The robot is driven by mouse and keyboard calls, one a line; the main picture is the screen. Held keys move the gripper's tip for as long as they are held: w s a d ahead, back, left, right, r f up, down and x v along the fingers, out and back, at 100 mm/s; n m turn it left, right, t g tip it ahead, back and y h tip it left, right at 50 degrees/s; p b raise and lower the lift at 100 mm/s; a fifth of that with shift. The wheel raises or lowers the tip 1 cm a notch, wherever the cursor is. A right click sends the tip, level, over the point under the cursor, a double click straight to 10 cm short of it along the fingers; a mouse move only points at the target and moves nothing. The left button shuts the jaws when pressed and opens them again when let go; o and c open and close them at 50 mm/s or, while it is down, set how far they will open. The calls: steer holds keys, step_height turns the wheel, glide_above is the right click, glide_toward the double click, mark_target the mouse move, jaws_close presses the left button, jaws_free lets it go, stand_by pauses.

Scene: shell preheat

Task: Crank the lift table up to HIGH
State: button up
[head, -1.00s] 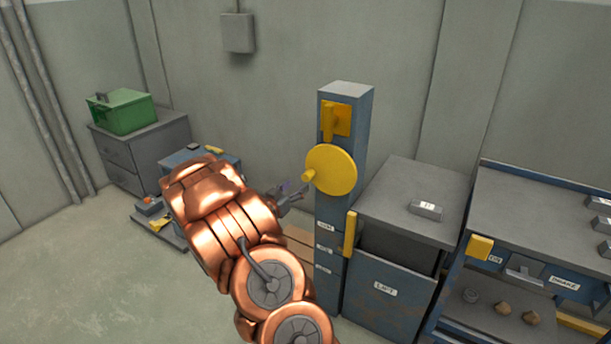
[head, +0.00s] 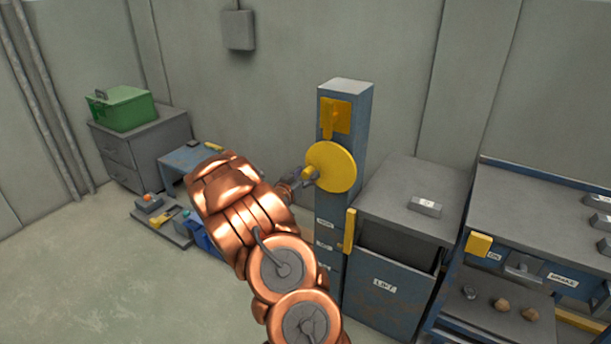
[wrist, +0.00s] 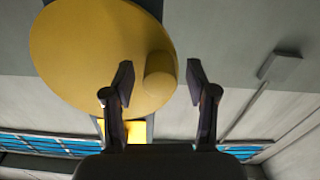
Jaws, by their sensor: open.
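The yellow crank disc (head: 334,166) is on the front of the blue post (head: 358,125). Its yellow knob (wrist: 160,73) sticks out near the rim and lies between my fingertips in the wrist view. My gripper (wrist: 156,80) is open, with one finger on each side of the knob and visible gaps to it. In the head view my gripper (head: 311,174) is at the disc's left side, partly covering the knob. The lift table (head: 405,205) stands right of the post, its front panel labelled LIFT. A yellow pointer (head: 350,231) is beside several small labels on the post; their text is too small to read.
A grey block (head: 425,206) lies on the lift table top. A workbench (head: 540,210) with a shelf stands at the right. A drawer cabinet (head: 140,155) with a green box (head: 122,109) is at the back left.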

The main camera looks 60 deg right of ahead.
steer(key=shift+c, duration=0.2)
jaws_close()
stand_by(0.4)
